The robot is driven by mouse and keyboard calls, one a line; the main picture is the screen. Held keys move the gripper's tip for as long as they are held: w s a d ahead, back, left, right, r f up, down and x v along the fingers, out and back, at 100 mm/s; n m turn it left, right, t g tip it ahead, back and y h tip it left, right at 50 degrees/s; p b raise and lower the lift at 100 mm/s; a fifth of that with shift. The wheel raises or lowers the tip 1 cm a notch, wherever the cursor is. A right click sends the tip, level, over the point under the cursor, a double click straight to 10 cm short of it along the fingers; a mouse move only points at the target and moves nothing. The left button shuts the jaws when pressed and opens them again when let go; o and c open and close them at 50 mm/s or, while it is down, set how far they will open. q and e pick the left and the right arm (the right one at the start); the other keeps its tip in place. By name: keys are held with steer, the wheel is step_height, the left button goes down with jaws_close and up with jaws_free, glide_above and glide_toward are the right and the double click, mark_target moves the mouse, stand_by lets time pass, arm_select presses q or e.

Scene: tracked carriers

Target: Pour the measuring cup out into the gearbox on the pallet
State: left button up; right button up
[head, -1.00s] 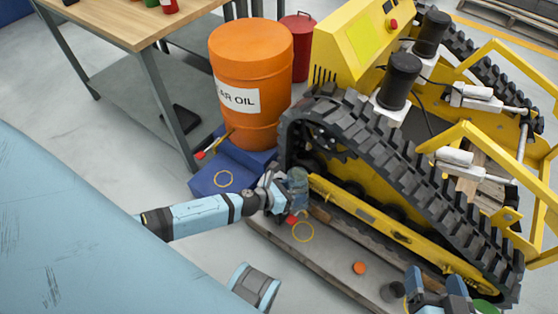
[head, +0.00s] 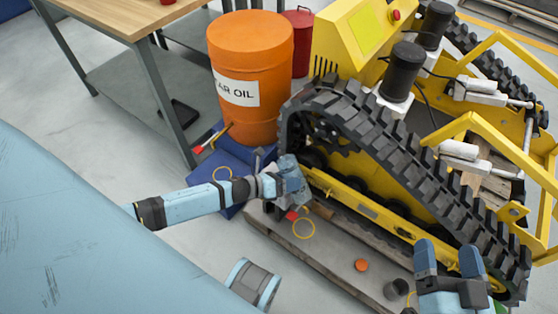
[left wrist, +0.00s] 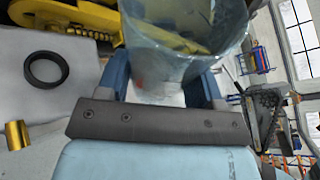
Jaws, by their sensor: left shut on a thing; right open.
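My left gripper (head: 292,178) is beside the lower front end of the black track. In the left wrist view it is shut on the clear measuring cup (left wrist: 190,65), whose wide mouth faces away from the gripper. Something yellow shows through the cup wall; I cannot tell whether the cup holds liquid. The head view hides most of the cup behind the gripper. The wooden pallet (head: 345,272) lies below. I cannot clearly make out the gearbox. My right gripper (head: 448,255) is open and empty at the lower right, over the pallet's right end.
The yellow tracked carrier (head: 352,45) stands just behind. An orange gear oil drum (head: 250,65) stands on a blue base (head: 215,168). An orange cap (head: 361,265) and a dark cup (head: 396,288) are on the pallet. A black ring (left wrist: 46,69) shows left of the measuring cup.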

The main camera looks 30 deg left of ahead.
arm_select(q)
steer(key=shift+f+n+h+b, duration=0.3)
steer(key=shift+f+n+b, duration=0.05)
steer(key=shift+n+b, duration=0.2)
steer(key=shift+d+r, duration=0.1)
steer(key=shift+n, duration=0.25)
arm_select(e)
steer(key=r, duration=0.1)
steer(key=r+t+y, duration=0.1)
steer(key=r, duration=0.1)
steer(key=shift+a+r+t+y, duration=0.2)
steer(key=shift+a+t+y, duration=0.1)
steer(key=shift+a, duration=0.1)
arm_select(q)
steer(key=shift+h, duration=0.3)
steer(key=shift+f+n+t+b, duration=0.3)
steer(key=shift+n+b, duration=0.1)
steer(key=shift+b, duration=0.15)
arm_select(e)
steer(key=shift+s+a+f, duration=0.1)
steer(key=shift+s+a, duration=0.1)
arm_select(q)
steer(key=shift+d, duration=0.1)
arm_select(e)
steer(key=shift+f, duration=0.2)
